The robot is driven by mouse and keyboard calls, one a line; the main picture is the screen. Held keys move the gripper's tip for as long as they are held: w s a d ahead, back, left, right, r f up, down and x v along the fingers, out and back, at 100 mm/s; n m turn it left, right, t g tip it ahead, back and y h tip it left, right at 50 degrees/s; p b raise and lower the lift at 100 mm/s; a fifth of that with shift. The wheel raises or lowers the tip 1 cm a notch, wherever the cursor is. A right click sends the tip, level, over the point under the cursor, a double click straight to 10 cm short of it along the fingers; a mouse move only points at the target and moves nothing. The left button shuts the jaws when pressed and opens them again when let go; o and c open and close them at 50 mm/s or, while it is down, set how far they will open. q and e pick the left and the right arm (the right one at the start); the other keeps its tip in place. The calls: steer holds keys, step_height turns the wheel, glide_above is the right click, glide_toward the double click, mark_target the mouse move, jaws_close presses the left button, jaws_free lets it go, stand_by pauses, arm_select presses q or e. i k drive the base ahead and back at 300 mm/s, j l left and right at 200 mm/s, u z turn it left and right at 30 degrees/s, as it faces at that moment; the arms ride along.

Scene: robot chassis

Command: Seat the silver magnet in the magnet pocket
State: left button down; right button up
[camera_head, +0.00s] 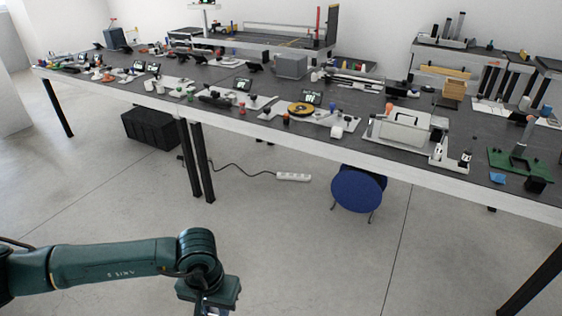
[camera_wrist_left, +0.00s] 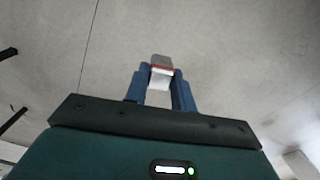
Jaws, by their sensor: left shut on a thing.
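My left gripper (camera_head: 210,309) is at the bottom of the head view, over bare floor and well short of the long table. In the left wrist view, my left gripper (camera_wrist_left: 161,76) has its blue fingers shut on a small silver block with a red band, which appears to be the silver magnet (camera_wrist_left: 161,61). The magnet sticks out past the fingertips. The floor lies behind it, with nothing touching it except the fingers. I cannot pick out the magnet pocket among the small items on the table. My right gripper is not in view.
A long dark table (camera_head: 345,152) crosses the head view, crowded with small fixtures and devices. A blue stool (camera_head: 358,188), a power strip (camera_head: 293,177) and a black crate (camera_head: 150,128) are on the floor by or under it. Open floor lies between my arm and the table.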

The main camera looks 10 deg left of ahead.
mark_target(156, 77)
steer(key=i+j+u, duration=0.1)
steer(key=i+u, duration=0.5)
steer(key=u, duration=0.2)
steer(key=i+u, duration=0.4)
steer(key=i+j+u, duration=0.1)
steer(key=i+u, duration=1.05)
steer(key=i, duration=1.2)
steer(key=i+z, duration=0.25)
steer(key=i, duration=0.4)
steer(key=i+z, duration=0.25)
steer(key=i, duration=0.45)
steer(key=i+z, duration=0.15)
steer(key=i, duration=0.55)
steer(key=i+j+z, duration=0.1)
steer(key=i, duration=0.6)
steer(key=i+z, duration=0.45)
steer(key=i+j+z, duration=0.15)
steer(key=z, duration=0.35)
steer(key=l+z, duration=0.15)
steer(key=z, duration=2.75)
steer(key=j, duration=0.1)
